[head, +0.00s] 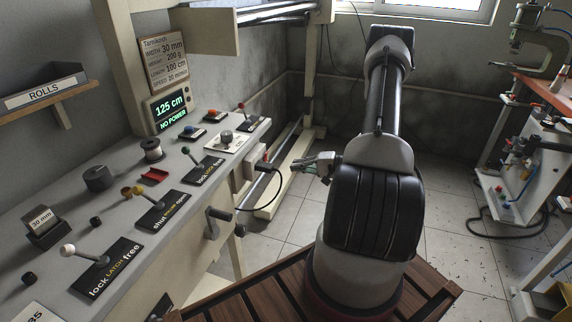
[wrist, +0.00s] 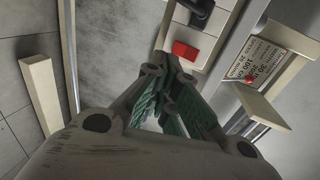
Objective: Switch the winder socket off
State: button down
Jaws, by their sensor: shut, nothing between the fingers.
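The winder socket is a pale box on the side of the bench, with a red switch (head: 262,157) and a black plug (head: 268,166) with a dark cable. In the wrist view the red rocker switch (wrist: 185,50) sits on the white socket plate (wrist: 176,34), beside the black plug (wrist: 201,12). I cannot tell which way the rocker is tipped. My gripper (head: 309,163) is shut and empty, to the right of the socket and apart from it in the head view. In the wrist view its green-padded fingers (wrist: 168,76) point toward the switch, just below it.
The grey bench (head: 130,190) carries levers, knobs and labels. Its display (head: 170,111) reads "125 cm" and "NO POWER". A cream frame (head: 285,175) stands behind the socket. A crank handle (head: 215,222) sticks out nearer me. Tiled floor (head: 290,228) lies open between bench and arm.

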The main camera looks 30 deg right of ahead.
jog(key=shift+f+v, duration=0.25)
jog(key=shift+v, duration=0.8)
jog(key=shift+f+v, duration=0.25)
jog(key=shift+v, duration=0.8)
jog(key=shift+s, duration=0.1)
